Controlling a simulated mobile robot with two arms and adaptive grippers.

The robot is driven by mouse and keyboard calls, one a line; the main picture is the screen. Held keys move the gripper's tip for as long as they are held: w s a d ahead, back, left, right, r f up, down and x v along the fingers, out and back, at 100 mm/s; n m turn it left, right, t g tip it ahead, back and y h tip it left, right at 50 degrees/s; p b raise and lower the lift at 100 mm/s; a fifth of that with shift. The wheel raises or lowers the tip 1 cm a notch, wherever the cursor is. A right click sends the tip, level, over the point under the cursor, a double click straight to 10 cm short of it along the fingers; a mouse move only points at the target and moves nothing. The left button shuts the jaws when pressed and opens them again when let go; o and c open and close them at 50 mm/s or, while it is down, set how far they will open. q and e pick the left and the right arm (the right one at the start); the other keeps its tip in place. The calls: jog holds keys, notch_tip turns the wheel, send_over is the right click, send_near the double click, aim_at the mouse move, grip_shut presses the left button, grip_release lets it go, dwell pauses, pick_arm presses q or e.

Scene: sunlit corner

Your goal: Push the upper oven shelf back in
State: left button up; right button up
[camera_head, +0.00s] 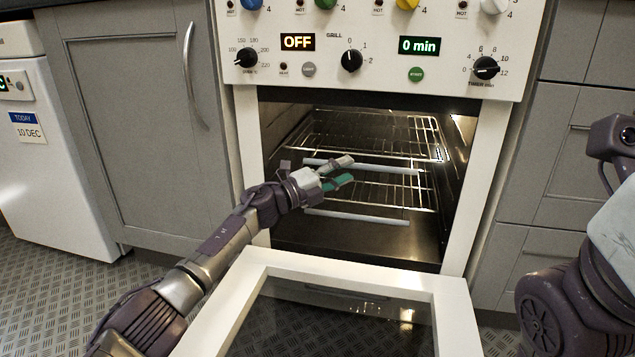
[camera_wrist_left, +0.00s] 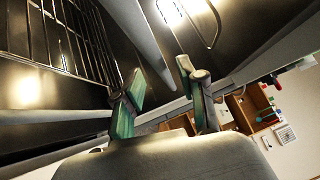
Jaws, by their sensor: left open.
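The oven (camera_head: 250,150) stands open in the head view. The upper shelf (camera_head: 395,170) is a wire rack with a pale front bar, inside the oven cavity. A lower shelf (camera_head: 375,219) has a similar pale bar below it. My left gripper (camera_head: 347,171) reaches in from the left with its fingers apart and empty, in front of the upper shelf's bar and partly hiding it. I cannot tell whether it touches the bar. The left wrist view shows the open green-padded fingers (camera_wrist_left: 161,74) beside a pale bar and rack wires (camera_wrist_left: 72,40). My right gripper is out of view.
The oven door (camera_head: 215,318) hangs open below the cavity, with a glass panel. The oven's side frames (camera_head: 488,175) bound the opening. Grey cabinets (camera_head: 130,120) stand on both sides. The control panel (camera_head: 375,60) with knobs is above.

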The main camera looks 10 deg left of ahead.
pick_arm(q)
jog(key=v, duration=0.7)
jog(key=shift+s+a, duration=0.15)
jog(key=shift+a, duration=0.05)
